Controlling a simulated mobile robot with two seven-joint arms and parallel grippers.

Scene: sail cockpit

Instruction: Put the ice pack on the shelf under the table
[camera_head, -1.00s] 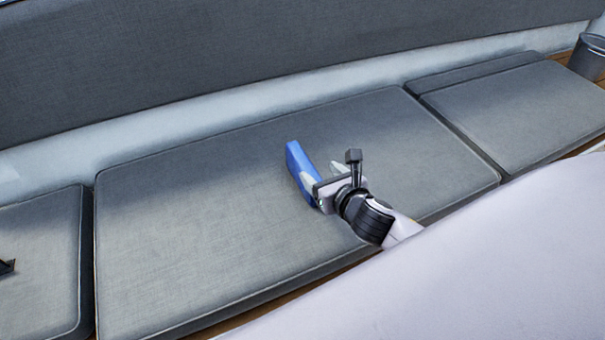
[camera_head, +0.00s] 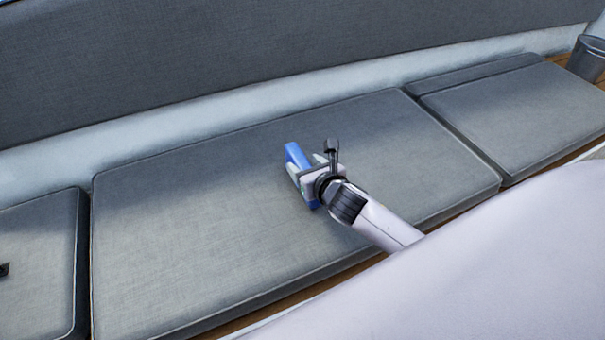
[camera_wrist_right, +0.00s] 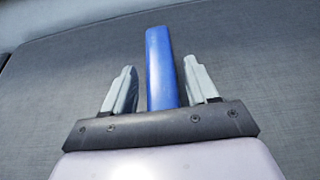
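The ice pack (camera_head: 294,155) is a blue slab on the grey seat cushion. In the right wrist view the ice pack (camera_wrist_right: 160,65) stands out narrow and upright between the two fingers. My right gripper (camera_head: 306,168) is at the ice pack, with its fingers on either side of it. In the wrist view the right gripper (camera_wrist_right: 160,88) is open, with a gap between the ice pack and each finger. The table and its shelf are not in view. A small dark piece at the far left edge may be part of my left gripper, but too little shows to be sure.
The long seat cushion (camera_head: 190,225) is otherwise clear. A grey backrest (camera_head: 270,50) rises behind it. More cushions lie at the left (camera_head: 40,260) and right (camera_head: 520,110). A grey bin (camera_head: 588,58) stands at the far right.

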